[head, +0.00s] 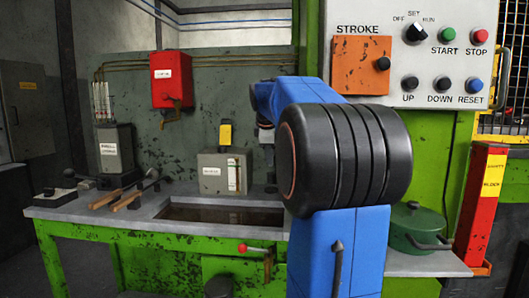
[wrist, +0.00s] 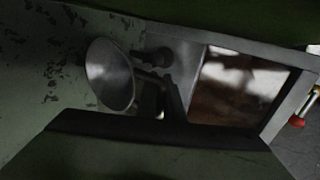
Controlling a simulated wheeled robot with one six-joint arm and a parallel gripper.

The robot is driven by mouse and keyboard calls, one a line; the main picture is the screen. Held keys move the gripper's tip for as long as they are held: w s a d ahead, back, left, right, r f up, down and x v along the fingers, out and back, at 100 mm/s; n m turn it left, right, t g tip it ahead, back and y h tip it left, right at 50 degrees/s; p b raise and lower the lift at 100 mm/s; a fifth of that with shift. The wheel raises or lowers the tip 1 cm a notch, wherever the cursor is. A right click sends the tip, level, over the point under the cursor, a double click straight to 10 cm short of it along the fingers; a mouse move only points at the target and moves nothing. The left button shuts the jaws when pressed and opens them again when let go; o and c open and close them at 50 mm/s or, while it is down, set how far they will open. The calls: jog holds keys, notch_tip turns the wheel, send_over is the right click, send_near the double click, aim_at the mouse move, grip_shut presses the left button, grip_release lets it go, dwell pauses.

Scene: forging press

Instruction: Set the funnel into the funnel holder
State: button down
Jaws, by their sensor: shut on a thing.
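The grey metal funnel (wrist: 110,75) shows in the wrist view left of centre, its wide mouth tilted toward the left of the picture. Dark fingers of my gripper (wrist: 166,84) are shut at its narrow side; the exact contact is in shadow. In the head view my gripper (head: 266,135) is mostly hidden behind my own blue arm, above the back of the bench, and I cannot make out the funnel there. I cannot clearly tell the funnel holder in either view.
The green bench (head: 150,205) has a sunken basin (head: 222,215), also in the wrist view (wrist: 240,88). A cream box (head: 225,172) stands behind it. Tongs (head: 130,195) lie left. A green pot (head: 416,226) stands right. A red-knobbed lever (head: 250,248) sticks out in front.

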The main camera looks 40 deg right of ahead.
jog(key=shift+w+d+r+x, duration=0.1)
jog(key=shift+d+x, duration=0.05)
jog(key=shift+x, duration=0.8)
jog(key=shift+w+d+r+x, duration=0.1)
jog(key=shift+w+x, duration=0.05)
jog(key=shift+x, duration=0.8)
jog(key=shift+f, duration=2.25)
dwell(0.9)
jog(key=shift+d, duration=0.1)
jog(key=c, duration=1.8)
grip_release()
jog(key=shift+r, duration=0.1)
jog(key=v, duration=1.7)
jog(key=shift+r, duration=0.15)
